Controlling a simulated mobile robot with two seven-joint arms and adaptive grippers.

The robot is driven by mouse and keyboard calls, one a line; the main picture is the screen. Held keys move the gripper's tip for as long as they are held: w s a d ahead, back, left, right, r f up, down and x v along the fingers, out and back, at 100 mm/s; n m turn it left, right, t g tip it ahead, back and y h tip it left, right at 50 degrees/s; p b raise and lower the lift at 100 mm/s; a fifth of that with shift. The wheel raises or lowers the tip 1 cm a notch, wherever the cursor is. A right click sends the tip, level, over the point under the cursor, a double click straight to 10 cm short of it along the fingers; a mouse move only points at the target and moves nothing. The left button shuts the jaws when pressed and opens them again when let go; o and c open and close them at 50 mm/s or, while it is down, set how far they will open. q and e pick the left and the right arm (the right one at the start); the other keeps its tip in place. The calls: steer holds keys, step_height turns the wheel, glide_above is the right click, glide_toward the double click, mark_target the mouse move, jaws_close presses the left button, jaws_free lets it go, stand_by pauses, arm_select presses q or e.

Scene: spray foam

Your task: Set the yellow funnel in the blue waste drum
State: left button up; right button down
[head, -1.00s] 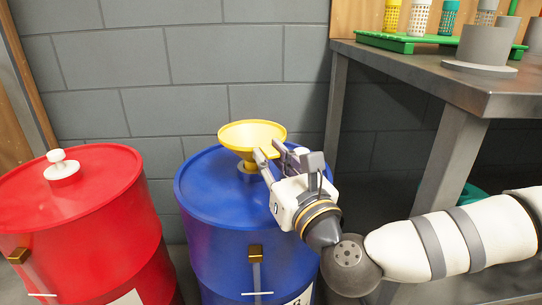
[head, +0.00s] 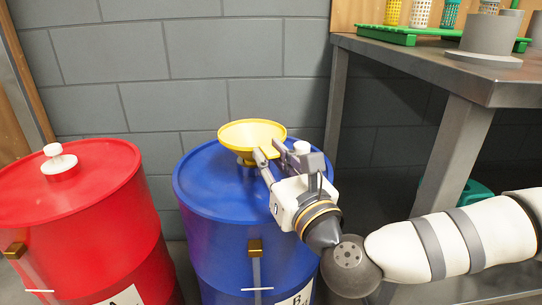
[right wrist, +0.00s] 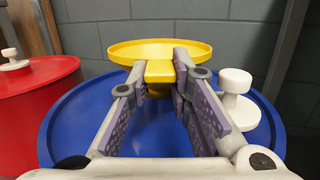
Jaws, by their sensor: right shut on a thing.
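The yellow funnel (head: 252,132) is upright over the lid of the blue waste drum (head: 215,190), close to the lid. My right gripper (head: 268,158) is shut on the funnel's flat handle tab, which lies between its finger pads in the right wrist view (right wrist: 160,70). The funnel's bowl lies beyond the fingertips. The lower spout is mostly hidden, so I cannot tell whether it is inside an opening in the lid. A white cap (right wrist: 236,82) stands on the drum's lid, right of the fingers. My left gripper is out of view.
A red drum (head: 75,215) with a white cap (head: 58,158) stands left of the blue one. A metal table (head: 400,60) at the right carries a green rack (head: 405,37) and grey cylindrical parts (head: 487,45). A grey block wall (head: 210,50) is close behind the drums.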

steer(key=shift+f, duration=0.35)
steer(key=c, duration=1.4)
jaws_free()
steer(key=shift+o, duration=0.2)
steer(key=shift+s, duration=0.1)
steer(key=shift+r+p+v, duration=0.1)
steer(key=shift+p+v, duration=0.25)
steer(key=shift+v, duration=0.85)
steer(key=shift+r+p+v, duration=0.15)
steer(key=shift+p+v, duration=0.15)
steer(key=shift+v, duration=0.9)
steer(key=shift+d, duration=0.1)
